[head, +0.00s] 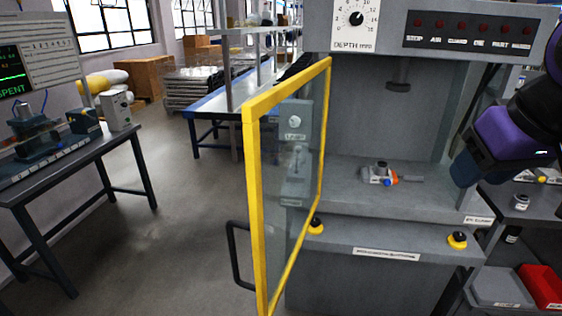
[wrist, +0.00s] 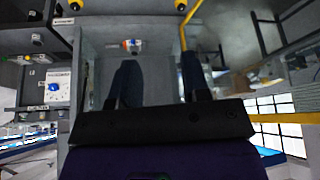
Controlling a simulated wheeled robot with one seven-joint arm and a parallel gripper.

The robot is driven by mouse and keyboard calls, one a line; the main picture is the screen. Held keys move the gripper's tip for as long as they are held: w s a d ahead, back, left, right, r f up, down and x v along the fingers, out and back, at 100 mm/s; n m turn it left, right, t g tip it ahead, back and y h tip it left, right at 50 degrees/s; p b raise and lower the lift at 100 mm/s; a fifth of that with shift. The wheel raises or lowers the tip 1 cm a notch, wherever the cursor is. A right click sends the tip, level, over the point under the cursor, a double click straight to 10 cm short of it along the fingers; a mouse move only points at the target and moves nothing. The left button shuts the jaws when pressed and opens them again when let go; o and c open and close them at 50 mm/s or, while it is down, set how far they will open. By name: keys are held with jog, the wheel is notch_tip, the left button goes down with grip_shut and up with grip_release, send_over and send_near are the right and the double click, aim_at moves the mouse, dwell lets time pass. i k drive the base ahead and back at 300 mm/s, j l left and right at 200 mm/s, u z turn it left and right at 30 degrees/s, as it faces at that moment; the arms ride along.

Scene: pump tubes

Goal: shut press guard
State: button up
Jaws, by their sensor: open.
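The press guard (head: 249,165) is a clear panel in a yellow frame. It stands swung open at the left side of the grey press, jutting toward me. Its black bar handle (head: 236,256) is on the near edge, low down. A yellow bar of the guard also shows in the wrist view (wrist: 183,32), beyond the fingers. My gripper (wrist: 158,65) is open, with nothing seen between its two dark fingers. In the head view it is at the right side of the press, apart from the guard and its handle.
A small fitting with blue and orange ends (head: 382,175) lies on the press bed under the ram (head: 399,75). A side table (head: 70,165) stands at left, with open floor between. A red bin (head: 541,287) is at lower right.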

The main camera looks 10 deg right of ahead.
aim_at(255, 108)
jog(key=j+z, duration=0.15)
jog(key=j, duration=0.3)
jog(key=k+j+z, duration=0.15)
jog(key=j, duration=0.3)
jog(key=j+z, duration=0.2)
jog(key=j, duration=0.25)
jog(key=k+j+z, duration=0.15)
jog(key=j, duration=0.3)
jog(key=j+z, duration=0.4)
jog(key=j, duration=0.5)
jog(key=k+l, duration=0.15)
jog(key=l, duration=0.15)
jog(key=k+l, duration=0.2)
jog(key=l+z, duration=0.05)
jog(key=l, duration=0.05)
